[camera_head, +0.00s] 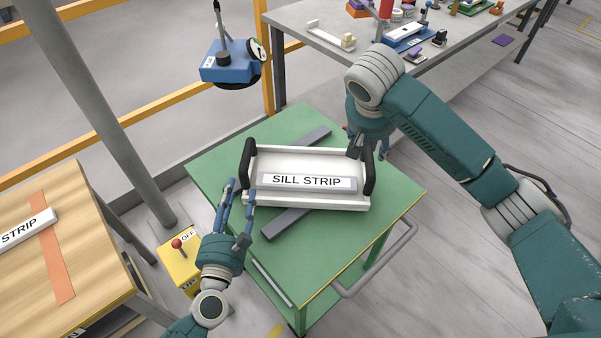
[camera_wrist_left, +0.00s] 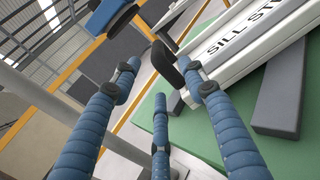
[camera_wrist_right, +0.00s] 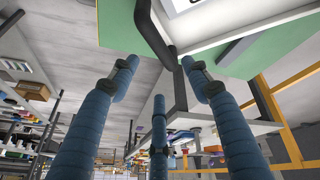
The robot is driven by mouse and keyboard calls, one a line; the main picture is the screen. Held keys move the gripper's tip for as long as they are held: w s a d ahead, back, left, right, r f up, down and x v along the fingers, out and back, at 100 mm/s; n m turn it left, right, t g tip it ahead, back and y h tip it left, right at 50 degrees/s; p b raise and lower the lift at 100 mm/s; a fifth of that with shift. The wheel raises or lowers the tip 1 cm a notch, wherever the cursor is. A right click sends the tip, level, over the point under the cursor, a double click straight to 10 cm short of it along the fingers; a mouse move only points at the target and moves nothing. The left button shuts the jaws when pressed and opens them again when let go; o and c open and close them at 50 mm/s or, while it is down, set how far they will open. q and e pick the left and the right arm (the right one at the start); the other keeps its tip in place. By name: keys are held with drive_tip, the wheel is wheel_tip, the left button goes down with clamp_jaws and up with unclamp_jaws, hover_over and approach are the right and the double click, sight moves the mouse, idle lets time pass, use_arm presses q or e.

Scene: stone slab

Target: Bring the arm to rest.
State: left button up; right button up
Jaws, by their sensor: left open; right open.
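My left gripper (camera_head: 237,195) is open and empty, just in front of the left end of a white tray (camera_head: 300,160) with black handles. In the left wrist view, its spread fingers (camera_wrist_left: 160,90) show near the tray's black handle (camera_wrist_left: 168,65). My right gripper (camera_head: 368,148) is by the tray's right end, partly hidden behind its own arm in the head view. In the right wrist view, its fingers (camera_wrist_right: 160,85) are spread with nothing between them, near the right black handle (camera_wrist_right: 152,28). The tray holds a strip labelled SILL STRIP (camera_head: 308,182).
The tray rests on grey bars (camera_head: 290,222) on a green cart (camera_head: 395,197). A wooden table (camera_head: 95,255) stands at left, with a yellow switch box (camera_head: 182,262) beside it. A blue device (camera_head: 230,62) is behind the cart. A grey workbench (camera_head: 300,12) with several items stands at the back right.

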drive_tip(key=shift+s+a+r, duration=0.1)
drive_tip(key=shift+s+r, duration=0.1)
drive_tip(key=shift+r, duration=0.2)
drive_tip(key=shift+f, duration=0.1)
